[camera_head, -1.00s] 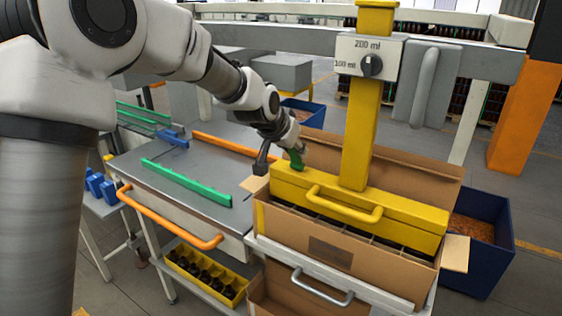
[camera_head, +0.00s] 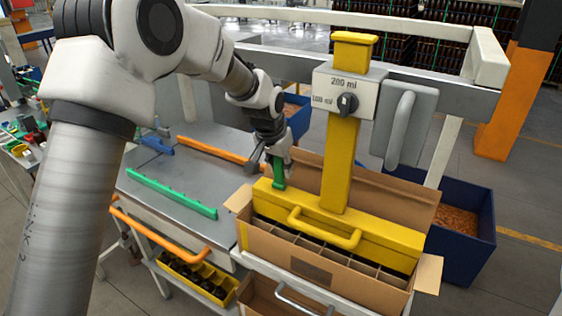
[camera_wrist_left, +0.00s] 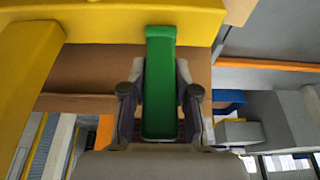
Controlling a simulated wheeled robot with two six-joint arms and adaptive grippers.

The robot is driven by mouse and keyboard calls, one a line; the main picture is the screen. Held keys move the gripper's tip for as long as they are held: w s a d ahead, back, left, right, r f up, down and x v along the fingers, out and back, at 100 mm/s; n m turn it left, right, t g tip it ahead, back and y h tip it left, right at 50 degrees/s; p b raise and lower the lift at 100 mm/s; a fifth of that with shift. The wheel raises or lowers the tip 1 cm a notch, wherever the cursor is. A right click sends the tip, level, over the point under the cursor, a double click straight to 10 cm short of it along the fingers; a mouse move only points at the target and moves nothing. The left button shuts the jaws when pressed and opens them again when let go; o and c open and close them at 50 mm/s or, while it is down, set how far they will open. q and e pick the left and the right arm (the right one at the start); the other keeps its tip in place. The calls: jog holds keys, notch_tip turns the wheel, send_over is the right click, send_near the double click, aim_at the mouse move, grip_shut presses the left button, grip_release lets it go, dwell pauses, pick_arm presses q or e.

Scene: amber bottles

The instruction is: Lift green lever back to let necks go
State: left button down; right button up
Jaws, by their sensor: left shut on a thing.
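The green lever (camera_head: 278,177) stands nearly upright at the left end of the yellow lifting head (camera_head: 340,221). My left gripper (camera_head: 279,161) is shut on the lever's upper part. In the left wrist view, the lever (camera_wrist_left: 160,85) runs between the two fingers of my left gripper (camera_wrist_left: 160,100), its far end against the yellow head. The head sits over the open cardboard box (camera_head: 310,268), whose dividers show below its front edge. Bottle necks cannot be made out clearly there. My right gripper is out of view.
A yellow post with a dial panel (camera_head: 346,95) rises from the head, beside a grey handle plate (camera_head: 405,125). A grey table (camera_head: 165,195) with a green rail (camera_head: 170,193) and an orange rail (camera_head: 215,149) lies left. A blue bin (camera_head: 470,215) stands right.

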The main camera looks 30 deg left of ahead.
pick_arm(q)
jog(key=shift+s+f, duration=0.15)
jog(key=shift+f, duration=0.05)
jog(key=c, duration=0.9)
grip_release()
jog(key=shift+r, duration=0.1)
jog(key=shift+r, duration=0.15)
jog(key=v, duration=1.1)
jog(key=shift+s+a+r, duration=0.1)
jog(key=shift+s+r, duration=0.05)
jog(key=shift+r, duration=0.2)
